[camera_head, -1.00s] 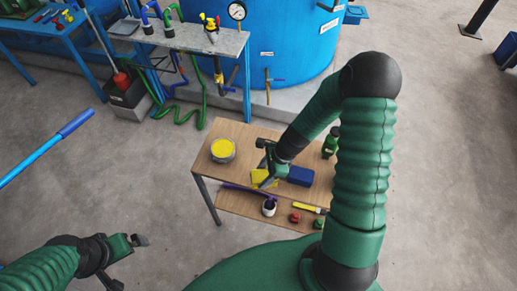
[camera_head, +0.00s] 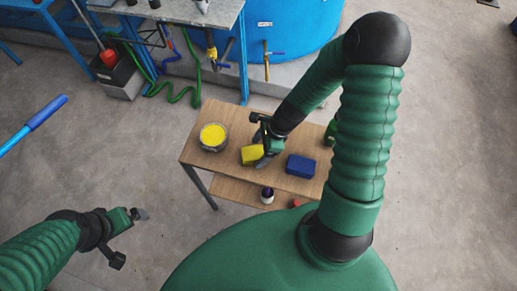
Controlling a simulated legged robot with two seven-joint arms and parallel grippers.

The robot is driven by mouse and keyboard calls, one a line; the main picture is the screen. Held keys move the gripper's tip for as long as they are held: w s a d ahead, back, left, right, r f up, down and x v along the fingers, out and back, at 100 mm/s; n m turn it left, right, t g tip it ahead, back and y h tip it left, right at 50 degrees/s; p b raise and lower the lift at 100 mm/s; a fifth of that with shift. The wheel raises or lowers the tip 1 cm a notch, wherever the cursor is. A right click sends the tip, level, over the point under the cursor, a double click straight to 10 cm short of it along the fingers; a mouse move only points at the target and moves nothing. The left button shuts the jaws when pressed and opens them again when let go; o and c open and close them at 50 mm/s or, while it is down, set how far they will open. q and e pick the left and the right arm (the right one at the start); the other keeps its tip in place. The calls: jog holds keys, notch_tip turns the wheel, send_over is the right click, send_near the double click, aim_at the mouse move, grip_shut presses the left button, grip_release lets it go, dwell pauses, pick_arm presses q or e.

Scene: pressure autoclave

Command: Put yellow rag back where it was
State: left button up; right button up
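The yellow rag (camera_head: 252,155) looks like a small folded block on the small wooden table (camera_head: 225,172), between a round container with yellow contents (camera_head: 213,136) and a blue block (camera_head: 300,166). My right gripper (camera_head: 260,139) is above the table beside the rag. Its two fingers look spread apart. The nearer finger overlaps the rag's right side in the picture, and I cannot tell whether it touches. My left gripper (camera_head: 128,236) is open and empty over the floor at the lower left, far from the table.
A lower shelf (camera_head: 228,187) holds a small white cup (camera_head: 267,195), partly hidden by my body. A green object (camera_head: 330,132) stands behind my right arm. A workbench (camera_head: 185,18) and a blue tank (camera_head: 290,40) stand beyond.

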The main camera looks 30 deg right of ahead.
jog(key=shift+a+r, duration=0.25)
jog(key=shift+a, duration=0.2)
jog(key=v, duration=0.1)
jog(key=p+v, duration=0.1)
jog(key=v, duration=0.2)
jog(key=shift+a+r, duration=0.2)
jog(key=shift+r, duration=0.3)
jog(key=d+p+v, duration=0.1)
jog(key=p+v, duration=0.1)
jog(key=v, duration=0.5)
notch_tip(320, 180, up, 4)
jog(key=n+h, duration=0.4)
jog(key=n, duration=2)
send_over(254, 151)
jog(key=s+a, duration=0.5)
pick_arm(q)
jog(key=r, duration=0.2)
jog(key=shift+a+r, duration=0.25)
jog(key=shift+r, duration=0.15)
pick_arm(e)
jog(key=shift+w+d+m+t, duration=0.1)
jog(key=shift+d+m+t, duration=0.2)
jog(key=shift+d, duration=0.55)
pick_arm(q)
jog(key=shift+a, duration=0.1)
pick_arm(e)
jog(key=shift+a, duration=0.1)
